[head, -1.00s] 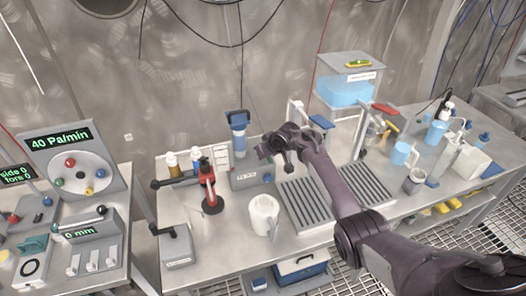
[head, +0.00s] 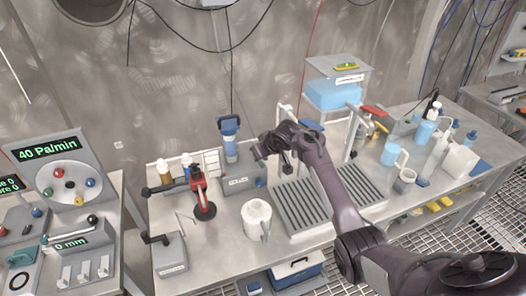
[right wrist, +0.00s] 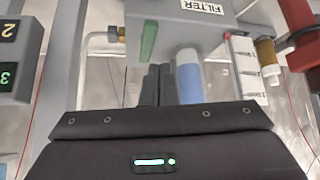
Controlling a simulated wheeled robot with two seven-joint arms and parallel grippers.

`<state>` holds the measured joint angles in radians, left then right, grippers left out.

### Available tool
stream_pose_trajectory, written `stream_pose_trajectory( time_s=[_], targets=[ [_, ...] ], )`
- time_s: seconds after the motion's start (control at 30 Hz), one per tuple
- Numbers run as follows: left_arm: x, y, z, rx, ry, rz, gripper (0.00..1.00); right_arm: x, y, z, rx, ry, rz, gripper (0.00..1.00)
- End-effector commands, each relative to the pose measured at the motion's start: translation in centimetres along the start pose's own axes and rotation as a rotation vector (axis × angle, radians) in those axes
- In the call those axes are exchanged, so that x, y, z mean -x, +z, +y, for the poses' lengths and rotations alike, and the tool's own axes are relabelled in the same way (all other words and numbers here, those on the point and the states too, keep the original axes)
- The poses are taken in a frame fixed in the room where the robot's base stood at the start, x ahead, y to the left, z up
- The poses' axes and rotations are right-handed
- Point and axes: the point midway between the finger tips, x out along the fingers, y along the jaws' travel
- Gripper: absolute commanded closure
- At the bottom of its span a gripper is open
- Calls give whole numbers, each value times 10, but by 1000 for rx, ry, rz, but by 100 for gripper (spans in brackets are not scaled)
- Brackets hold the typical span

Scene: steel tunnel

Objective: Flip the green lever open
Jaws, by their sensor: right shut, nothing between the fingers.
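The green lever (right wrist: 148,41) is a flat green bar on the grey filter box (right wrist: 205,30), seen in the right wrist view near the "FILTER" label. It stands apart from my right gripper (right wrist: 158,84), whose dark fingertips are together and empty, just below it in that picture. A blue and white filter cartridge (right wrist: 188,76) is close beside the fingers. In the head view my right gripper (head: 262,152) is above the right end of the grey box (head: 242,184), by the blue-capped cartridge (head: 230,138). I cannot make out the lever there. My left gripper is not in view.
A white pitcher (head: 257,218) is in front. A ribbed grey tray (head: 310,207) lies right, under my arm. A blue tank (head: 332,93) stands behind.

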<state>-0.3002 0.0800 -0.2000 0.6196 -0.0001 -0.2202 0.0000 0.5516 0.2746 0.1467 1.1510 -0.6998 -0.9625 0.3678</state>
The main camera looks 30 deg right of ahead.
Motion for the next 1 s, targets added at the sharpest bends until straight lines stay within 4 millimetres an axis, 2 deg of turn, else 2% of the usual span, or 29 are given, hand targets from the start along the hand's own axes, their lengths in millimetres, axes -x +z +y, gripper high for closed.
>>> stream_pose_trajectory(
  time_s=[0.1, 0.3, 1.0],
  targets=[
    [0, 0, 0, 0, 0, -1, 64, 16, 0, -1, 0, -2, 3, 100],
    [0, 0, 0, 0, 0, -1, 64, 29, 0, 0, 0, 1, 0, 100],
    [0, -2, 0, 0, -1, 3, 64, 30, 0, 0, 0, 0, 0, 100]
  ],
)
